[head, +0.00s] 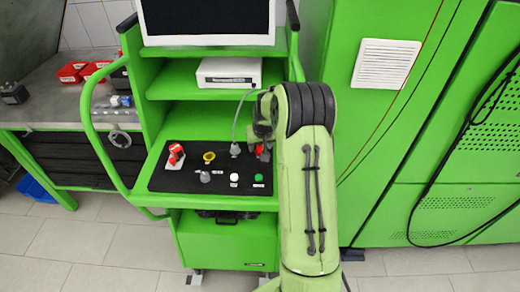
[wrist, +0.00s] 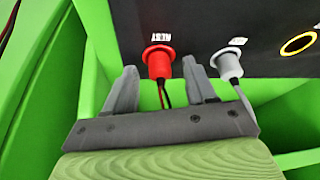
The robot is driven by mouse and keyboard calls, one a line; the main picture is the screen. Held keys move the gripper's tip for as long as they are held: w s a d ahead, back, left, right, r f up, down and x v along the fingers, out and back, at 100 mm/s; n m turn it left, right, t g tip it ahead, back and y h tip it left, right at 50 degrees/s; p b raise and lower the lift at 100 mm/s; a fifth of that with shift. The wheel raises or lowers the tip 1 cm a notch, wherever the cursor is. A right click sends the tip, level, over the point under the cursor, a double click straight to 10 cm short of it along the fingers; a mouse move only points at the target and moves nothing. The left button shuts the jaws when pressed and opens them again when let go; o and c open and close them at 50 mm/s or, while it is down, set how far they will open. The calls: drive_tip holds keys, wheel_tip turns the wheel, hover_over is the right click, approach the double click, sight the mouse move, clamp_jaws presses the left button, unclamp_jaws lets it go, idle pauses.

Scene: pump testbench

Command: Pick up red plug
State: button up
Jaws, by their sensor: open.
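The red plug (wrist: 159,62) sits in the black panel in the wrist view, with dark leads hanging from its lower end and a small white label above it. My gripper (wrist: 159,68) is open, with one grey finger on each side of the red plug and visible gaps between them. In the head view, a bit of the red plug (head: 262,152) shows at the right end of the black panel (head: 180,183), largely hidden by my arm. My gripper is mostly hidden behind my arm there.
A grey plug (wrist: 228,65) with a cable stands close to the right finger. A yellow ring (wrist: 298,43) lies farther right. The panel also bears a red switch (head: 176,154) and white and green buttons (head: 258,178). A green cart post (head: 296,62) rises behind my arm.

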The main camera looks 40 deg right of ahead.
drive_tip(key=c, duration=1)
wheel_tip(320, 180, up, 10)
drive_tip(key=shift+p, duration=0.35)
